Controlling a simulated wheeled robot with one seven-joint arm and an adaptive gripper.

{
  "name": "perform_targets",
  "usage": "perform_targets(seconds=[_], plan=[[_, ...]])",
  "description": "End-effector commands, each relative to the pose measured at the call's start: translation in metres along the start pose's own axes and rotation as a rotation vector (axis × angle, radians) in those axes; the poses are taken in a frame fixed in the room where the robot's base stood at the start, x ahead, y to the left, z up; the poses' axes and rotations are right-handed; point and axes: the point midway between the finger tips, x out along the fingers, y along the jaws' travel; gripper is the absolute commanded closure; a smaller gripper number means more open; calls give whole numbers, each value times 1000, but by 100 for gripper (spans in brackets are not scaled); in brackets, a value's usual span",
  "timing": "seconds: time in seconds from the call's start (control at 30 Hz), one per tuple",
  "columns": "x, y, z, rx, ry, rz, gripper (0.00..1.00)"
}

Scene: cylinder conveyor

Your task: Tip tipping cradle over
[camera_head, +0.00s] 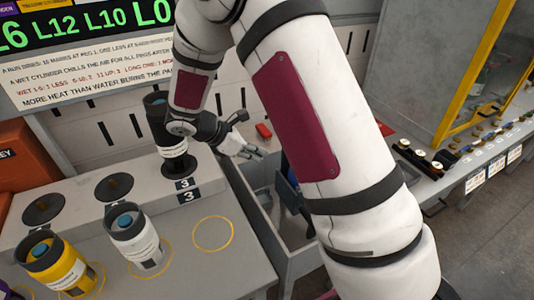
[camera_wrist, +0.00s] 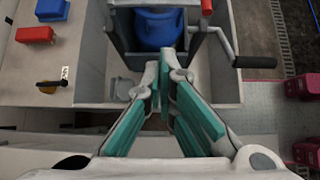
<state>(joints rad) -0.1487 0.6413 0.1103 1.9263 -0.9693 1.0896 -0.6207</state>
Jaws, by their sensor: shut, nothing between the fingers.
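The tipping cradle (camera_wrist: 120,40) is a dark frame at the top of the wrist view, holding a blue vessel (camera_wrist: 154,28). A crank with a dark grip (camera_wrist: 254,62) sticks out on its right. My gripper (camera_wrist: 172,72) is shut and empty; its teal-padded fingers point towards the cradle's near edge, right of the crank-free side. I cannot tell whether the tips touch the frame. In the head view my gripper (camera_head: 252,152) is beside the cradle (camera_head: 288,188), which my arm mostly hides.
The cradle stands in a grey trough (camera_head: 262,222). Left is a bench with a black cylinder (camera_head: 170,140), a white cylinder (camera_head: 135,240) and a yellow cylinder (camera_head: 55,262).

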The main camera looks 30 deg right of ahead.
Motion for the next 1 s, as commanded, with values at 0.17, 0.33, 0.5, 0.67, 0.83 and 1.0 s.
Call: perform_targets(seconds=[0.17, 0.33, 0.5, 0.67, 0.83, 1.0], plan=[[34, -3, 1, -2, -1, -7, 100], [68, -3, 1, -2, -1, -6, 100], [93, -2, 9, 2, 0, -3, 100], [106, -2, 23, 1, 0, -2, 100], [112, -1, 28, -2, 0, 0, 100], [113, 0, 28, -2, 0, 0, 100]])
